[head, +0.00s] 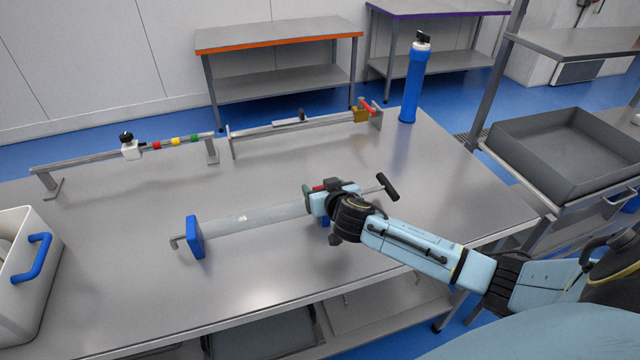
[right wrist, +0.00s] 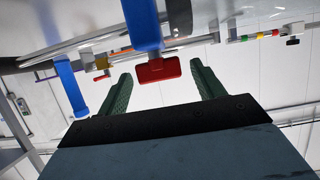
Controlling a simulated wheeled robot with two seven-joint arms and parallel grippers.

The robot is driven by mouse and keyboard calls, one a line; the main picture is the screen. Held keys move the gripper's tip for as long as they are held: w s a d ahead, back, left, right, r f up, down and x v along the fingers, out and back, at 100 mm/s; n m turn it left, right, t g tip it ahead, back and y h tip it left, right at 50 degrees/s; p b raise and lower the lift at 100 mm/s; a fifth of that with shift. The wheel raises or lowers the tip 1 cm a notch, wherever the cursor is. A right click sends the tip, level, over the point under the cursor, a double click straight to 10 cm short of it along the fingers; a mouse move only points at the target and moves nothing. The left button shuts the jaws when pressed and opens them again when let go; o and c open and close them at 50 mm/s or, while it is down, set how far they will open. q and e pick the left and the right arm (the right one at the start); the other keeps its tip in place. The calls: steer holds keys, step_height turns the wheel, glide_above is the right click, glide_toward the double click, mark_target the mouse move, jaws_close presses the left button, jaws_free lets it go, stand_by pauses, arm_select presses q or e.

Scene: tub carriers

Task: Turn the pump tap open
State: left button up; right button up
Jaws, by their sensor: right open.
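The pump lies across the table, with a clear barrel (head: 255,217), a blue end block (head: 194,237) with a bent spout on the left, and a black T-handle (head: 387,187) on the right. Its red tap (head: 318,188) is mostly hidden by my right gripper (head: 322,192) at the barrel's right end. In the right wrist view the red tap (right wrist: 158,70) sits below a blue block (right wrist: 142,22) of the pump. The green fingers of my right gripper (right wrist: 161,72) are open on either side of the tap, with gaps showing. My left gripper is out of view.
A blue cylinder (head: 412,85) stands at the table's back right. Two metal rail stands (head: 300,124) (head: 180,141) line the back edge. A white tub (head: 25,285) with a blue handle is at left. A grey tray (head: 560,155) is at right. The front table is clear.

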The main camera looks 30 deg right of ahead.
steer(key=shift+x, duration=1.4)
steer(key=shift+c, duration=0.5)
steer(key=c, duration=0.9)
